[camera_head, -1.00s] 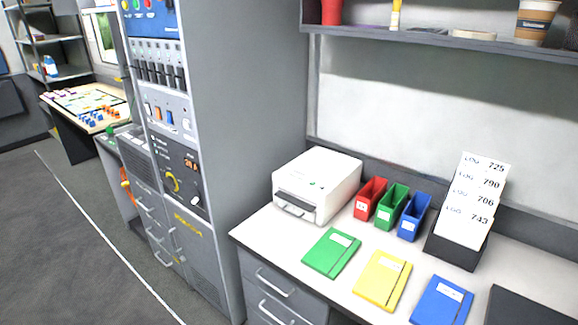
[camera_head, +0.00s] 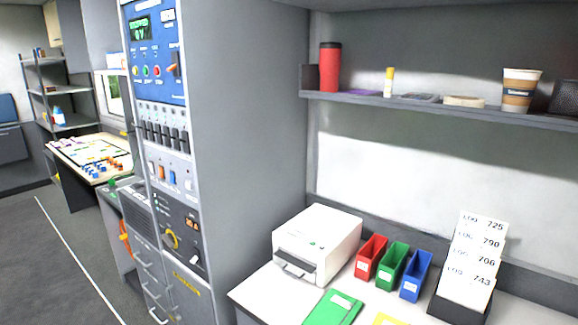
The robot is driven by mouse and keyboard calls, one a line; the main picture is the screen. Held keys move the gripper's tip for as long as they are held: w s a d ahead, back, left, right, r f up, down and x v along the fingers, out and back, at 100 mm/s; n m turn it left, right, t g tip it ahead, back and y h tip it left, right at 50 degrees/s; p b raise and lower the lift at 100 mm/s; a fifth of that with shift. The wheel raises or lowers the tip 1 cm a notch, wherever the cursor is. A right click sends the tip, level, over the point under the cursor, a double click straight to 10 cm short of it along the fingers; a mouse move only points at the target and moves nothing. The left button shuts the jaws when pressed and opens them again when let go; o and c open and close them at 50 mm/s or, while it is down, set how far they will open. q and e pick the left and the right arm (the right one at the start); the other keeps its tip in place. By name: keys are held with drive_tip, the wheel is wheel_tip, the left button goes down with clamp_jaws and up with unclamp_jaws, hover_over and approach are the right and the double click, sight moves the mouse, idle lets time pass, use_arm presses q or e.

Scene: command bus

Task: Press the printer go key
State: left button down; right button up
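The white printer (camera_head: 318,241) stands on the left part of the white desk, close to the grey cabinet. Neither of my grippers shows in the head view.
Red (camera_head: 371,256), green (camera_head: 391,265) and blue (camera_head: 416,275) bins stand right of the printer, then a black card holder (camera_head: 461,303). A green folder (camera_head: 332,308) lies in front. A shelf (camera_head: 440,107) hangs above. The tall grey cabinet (camera_head: 250,130) borders the desk on the left.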

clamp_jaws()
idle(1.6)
